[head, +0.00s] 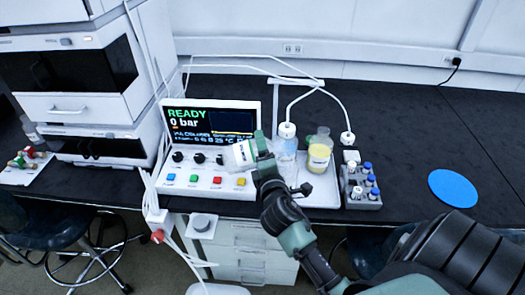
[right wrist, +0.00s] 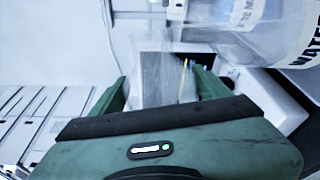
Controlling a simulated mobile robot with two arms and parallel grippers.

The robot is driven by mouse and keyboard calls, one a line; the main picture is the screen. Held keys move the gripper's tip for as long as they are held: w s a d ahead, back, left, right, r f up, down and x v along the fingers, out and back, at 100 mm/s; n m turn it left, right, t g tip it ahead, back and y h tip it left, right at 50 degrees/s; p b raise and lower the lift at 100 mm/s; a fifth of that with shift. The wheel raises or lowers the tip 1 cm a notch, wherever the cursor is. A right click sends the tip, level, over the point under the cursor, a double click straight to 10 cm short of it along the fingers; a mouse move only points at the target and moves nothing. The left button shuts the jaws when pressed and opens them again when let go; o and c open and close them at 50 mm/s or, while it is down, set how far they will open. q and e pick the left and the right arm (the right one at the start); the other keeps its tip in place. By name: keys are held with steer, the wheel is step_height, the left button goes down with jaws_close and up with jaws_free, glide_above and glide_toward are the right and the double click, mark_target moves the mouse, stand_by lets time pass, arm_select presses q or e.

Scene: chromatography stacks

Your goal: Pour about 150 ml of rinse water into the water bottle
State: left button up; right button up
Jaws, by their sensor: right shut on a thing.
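My right gripper (head: 260,152) is shut on a pale, clear container (head: 239,155), held tilted in front of the console. In the right wrist view its two green fingers (right wrist: 160,88) stand either side of a blurred, see-through grey shape. The water bottle (head: 287,148), clear with bluish liquid and a white top with a tube, stands just right of the gripper, partly hidden by it. Its label, reading WATER, shows at the upper right of the right wrist view (right wrist: 300,45). I cannot tell how much liquid the held container has. My left gripper is not in view.
A vial rack (head: 361,187) and a blue disc (head: 454,187) are farther right. The console (head: 208,150) is left.

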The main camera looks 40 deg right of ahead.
steer(key=shift+r+m, duration=0.35)
steer(key=shift+m, duration=0.15)
steer(key=shift+d+r+m+p, duration=0.15)
steer(key=shift+m+p, duration=0.15)
steer(key=shift+p, duration=0.2)
stand_by(0.9)
stand_by(0.5)
steer(key=shift+a+n+p, duration=0.25)
steer(key=shift+n+p, duration=0.2)
steer(key=shift+n, duration=0.75)
steer(key=shift+w+r+n+p, duration=0.1)
steer(key=shift+r+n+p, duration=0.5)
steer(key=shift+n+p, duration=0.55)
steer(key=shift+a+r+n+p, duration=0.1)
steer(key=shift+r+n+p, duration=0.05)
steer(key=shift+n+p, duration=0.25)
